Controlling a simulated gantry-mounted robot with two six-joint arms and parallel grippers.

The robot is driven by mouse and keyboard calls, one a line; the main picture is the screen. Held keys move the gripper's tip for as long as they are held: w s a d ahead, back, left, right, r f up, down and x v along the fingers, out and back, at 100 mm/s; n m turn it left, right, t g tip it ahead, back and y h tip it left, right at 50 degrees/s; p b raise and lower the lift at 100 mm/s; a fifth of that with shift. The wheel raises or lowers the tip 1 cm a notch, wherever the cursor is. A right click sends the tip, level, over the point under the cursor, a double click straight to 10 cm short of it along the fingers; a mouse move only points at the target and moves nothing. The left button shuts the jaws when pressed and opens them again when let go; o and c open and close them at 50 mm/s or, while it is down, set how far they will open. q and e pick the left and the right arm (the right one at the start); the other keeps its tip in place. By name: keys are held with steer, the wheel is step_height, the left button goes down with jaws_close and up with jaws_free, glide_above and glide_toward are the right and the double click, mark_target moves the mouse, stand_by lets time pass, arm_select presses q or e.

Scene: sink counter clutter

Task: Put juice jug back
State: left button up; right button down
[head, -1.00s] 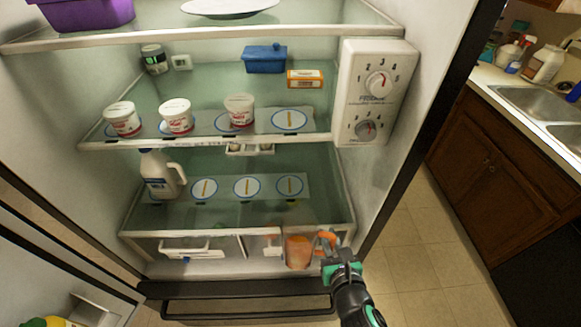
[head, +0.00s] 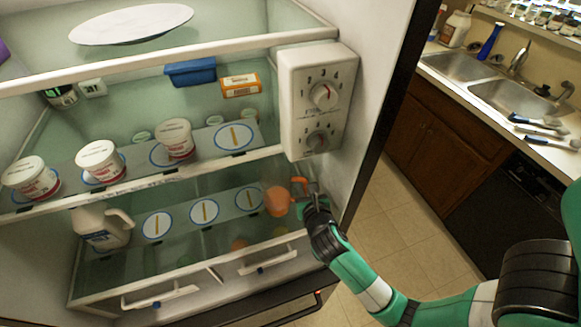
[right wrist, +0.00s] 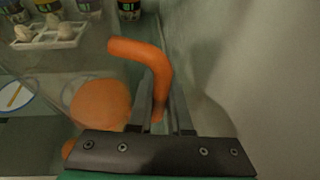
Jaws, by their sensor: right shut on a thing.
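The juice jug (head: 277,201) is orange. My right gripper (head: 308,201) is shut on its handle, at the right end of the fridge's lower shelf (head: 180,238). In the right wrist view the curved orange handle (right wrist: 150,62) rises between the fingers of the gripper (right wrist: 165,112), with the rounded body (right wrist: 100,103) to the left. The jug looks about upright; I cannot tell whether its base touches the shelf. A white milk jug (head: 100,229) stands at that shelf's left end. Round floor marks (head: 204,212) lie between the two jugs. My left gripper is out of view.
Three white-and-red cups (head: 101,161) stand on the shelf above, with an empty round mark (head: 235,138) at their right. The control box (head: 318,100) and fridge side wall are close above and right of my gripper. Drawers (head: 165,296) lie below.

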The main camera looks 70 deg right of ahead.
steer(key=shift+r+b+x, duration=0.2)
steer(key=shift+b+x, duration=0.95)
steer(key=shift+x, duration=4.6)
steer(key=shift+r, duration=0.1)
steer(key=c, duration=1.2)
jaws_free()
steer(key=shift+c, duration=0.2)
steer(key=o, duration=0.4)
